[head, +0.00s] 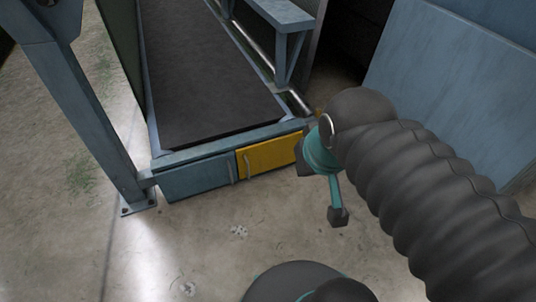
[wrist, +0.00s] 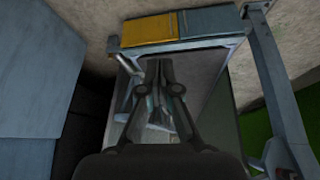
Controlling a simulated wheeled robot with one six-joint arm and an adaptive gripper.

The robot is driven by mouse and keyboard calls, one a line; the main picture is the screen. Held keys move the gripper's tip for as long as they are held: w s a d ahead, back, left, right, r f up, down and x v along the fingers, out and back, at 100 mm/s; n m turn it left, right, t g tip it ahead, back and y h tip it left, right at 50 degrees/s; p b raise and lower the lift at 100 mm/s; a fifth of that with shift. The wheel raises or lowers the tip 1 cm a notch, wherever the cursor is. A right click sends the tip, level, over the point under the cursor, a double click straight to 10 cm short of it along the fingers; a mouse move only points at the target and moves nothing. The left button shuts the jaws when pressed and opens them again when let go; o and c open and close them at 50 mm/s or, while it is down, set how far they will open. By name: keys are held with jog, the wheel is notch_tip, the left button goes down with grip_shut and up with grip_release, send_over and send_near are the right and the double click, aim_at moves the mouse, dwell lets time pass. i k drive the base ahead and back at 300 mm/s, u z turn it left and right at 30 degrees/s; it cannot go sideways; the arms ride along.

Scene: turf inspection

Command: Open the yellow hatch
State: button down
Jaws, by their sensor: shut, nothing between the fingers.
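The yellow hatch (head: 272,155) is a flat panel low on the end of the conveyor frame and looks closed. A thin upright handle (head: 247,163) is at its left side. The hatch also shows at the top of the wrist view (wrist: 147,30), where the scene appears turned around. My gripper (wrist: 158,63) is shut and empty, its fingertips close together. In the wrist view the fingertips appear below the hatch, over the conveyor, and apart from the hatch. In the head view my arm hides the gripper's fingertips.
A blue hatch (head: 197,177) with its own handle is beside the yellow one. The dark conveyor belt (head: 205,70) runs behind both. A blue post (head: 85,105) stands at left, and a large blue panel (head: 450,85) at right. The concrete floor (head: 215,235) in front is clear.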

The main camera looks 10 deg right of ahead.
aim_at(266, 155)
jog(key=z, duration=1.45)
jog(key=k, duration=1)
jog(key=u, duration=1.15)
jog(key=i, duration=0.5)
